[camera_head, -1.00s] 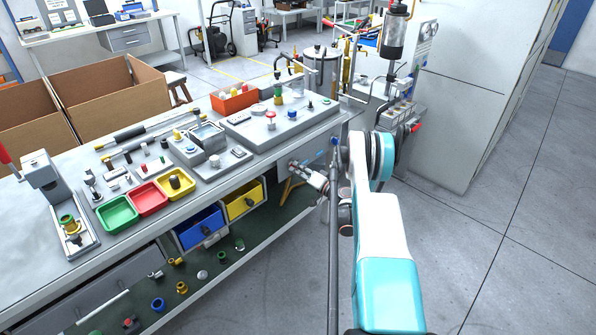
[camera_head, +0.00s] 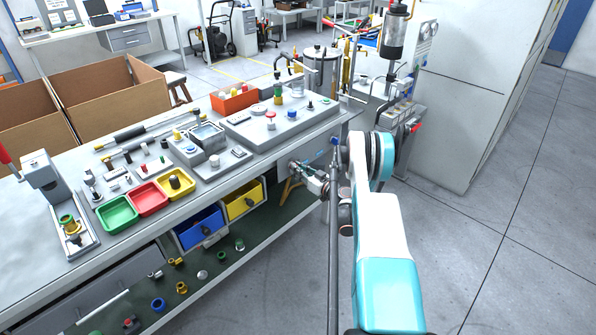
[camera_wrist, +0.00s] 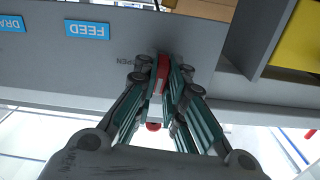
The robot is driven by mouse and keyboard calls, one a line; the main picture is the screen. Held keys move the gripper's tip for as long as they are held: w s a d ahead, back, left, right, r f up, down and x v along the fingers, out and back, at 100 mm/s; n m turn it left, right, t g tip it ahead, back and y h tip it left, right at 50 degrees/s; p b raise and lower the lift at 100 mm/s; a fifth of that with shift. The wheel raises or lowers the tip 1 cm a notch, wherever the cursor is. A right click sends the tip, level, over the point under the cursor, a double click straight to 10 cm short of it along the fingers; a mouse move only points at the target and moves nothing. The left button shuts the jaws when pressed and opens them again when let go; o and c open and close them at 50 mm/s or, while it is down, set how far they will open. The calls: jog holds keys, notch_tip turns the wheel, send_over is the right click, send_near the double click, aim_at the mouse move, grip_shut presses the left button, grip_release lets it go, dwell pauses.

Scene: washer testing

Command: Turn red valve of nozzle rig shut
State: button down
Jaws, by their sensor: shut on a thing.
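The red valve handle (camera_wrist: 162,74) shows in the wrist view as a narrow red bar in front of the grey bench-side panel (camera_wrist: 100,65). My gripper (camera_wrist: 165,85) is shut on it, with the green-grey finger pads on either side. The word OPEN is printed on the panel just left of the handle. A blue FEED label (camera_wrist: 88,30) is further left. In the head view my gripper (camera_head: 300,169) is at the bench's front face near its right end; the valve handle cannot be made out there.
A second blue label (camera_wrist: 11,24), partly cut off, is at the wrist view's left edge. Yellow (camera_head: 244,201) and blue (camera_head: 200,228) bins hang under the bench, left of my gripper. Small fittings lie on the lower shelf. Open floor lies to the right.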

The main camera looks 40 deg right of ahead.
jog(key=shift+r+n, duration=0.1)
jog(key=shift+n, duration=0.5)
jog(key=c, duration=1.7)
grip_release()
jog(key=shift+o, duration=0.2)
notch_tip(320, 180, up, 10)
